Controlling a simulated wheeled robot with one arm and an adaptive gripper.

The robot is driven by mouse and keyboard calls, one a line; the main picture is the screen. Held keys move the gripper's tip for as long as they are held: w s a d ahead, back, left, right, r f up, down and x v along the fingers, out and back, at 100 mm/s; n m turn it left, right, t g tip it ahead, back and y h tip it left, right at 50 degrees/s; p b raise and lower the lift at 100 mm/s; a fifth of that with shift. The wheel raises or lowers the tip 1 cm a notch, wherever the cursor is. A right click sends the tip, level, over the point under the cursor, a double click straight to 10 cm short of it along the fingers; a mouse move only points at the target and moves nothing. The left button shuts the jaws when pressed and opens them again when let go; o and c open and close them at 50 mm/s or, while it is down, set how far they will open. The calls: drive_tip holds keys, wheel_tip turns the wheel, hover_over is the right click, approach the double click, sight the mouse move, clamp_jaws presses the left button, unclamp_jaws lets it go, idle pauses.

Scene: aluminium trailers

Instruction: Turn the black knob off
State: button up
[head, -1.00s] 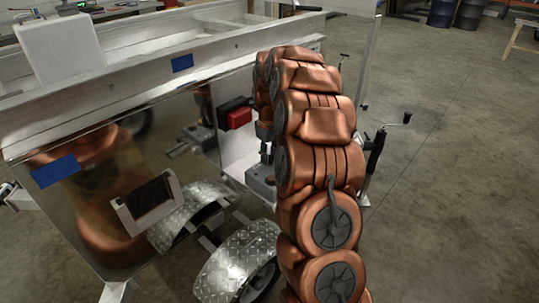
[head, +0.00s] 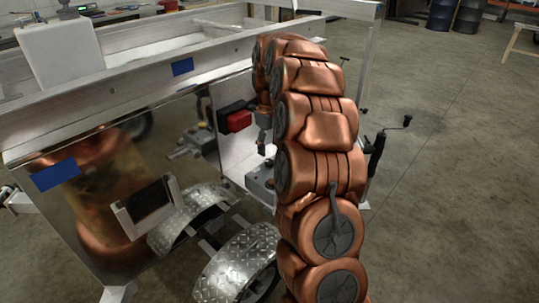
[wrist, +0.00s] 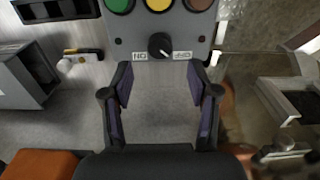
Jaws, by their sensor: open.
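The black knob (wrist: 160,45) sits on a grey control panel (wrist: 182,32), in the upper middle of the wrist view. Upside-down labels lie just below it, ON on the left and OFF on the right. In the head view my gripper (head: 262,147) hangs above the grey box (head: 258,184); the knob is not clear there.
Green (wrist: 119,3), yellow (wrist: 158,3) and red-brown (wrist: 198,3) round buttons sit beyond the knob. A red box (head: 238,122) is mounted on the trailer wall (head: 205,80) near my arm. Chequered fenders (head: 240,262) stand at the front. The floor at right is open.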

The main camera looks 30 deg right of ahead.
sight(269, 161)
wheel_tip(269, 161, up, 6)
drive_tip(key=shift+r, duration=0.2)
idle(0.8)
drive_tip(key=s+a+r+p, duration=0.3)
drive_tip(key=s+a+r, duration=0.1)
drive_tip(key=s+a, duration=0.35)
drive_tip(key=s+a+r+p, duration=0.35)
drive_tip(key=s+a, duration=0.25)
drive_tip(key=a, duration=0.3)
drive_tip(key=s+a+m+g+p, duration=0.1)
drive_tip(key=s+a+p, duration=0.1)
drive_tip(key=s, duration=1)
drive_tip(key=s+a+m+p, duration=0.1)
drive_tip(key=s+a+p, duration=0.2)
drive_tip(key=s, duration=0.9)
drive_tip(key=shift+s+a+f+m+g, duration=0.2)
drive_tip(key=shift+s+a+m+g, duration=0.2)
drive_tip(key=shift+a, duration=0.85)
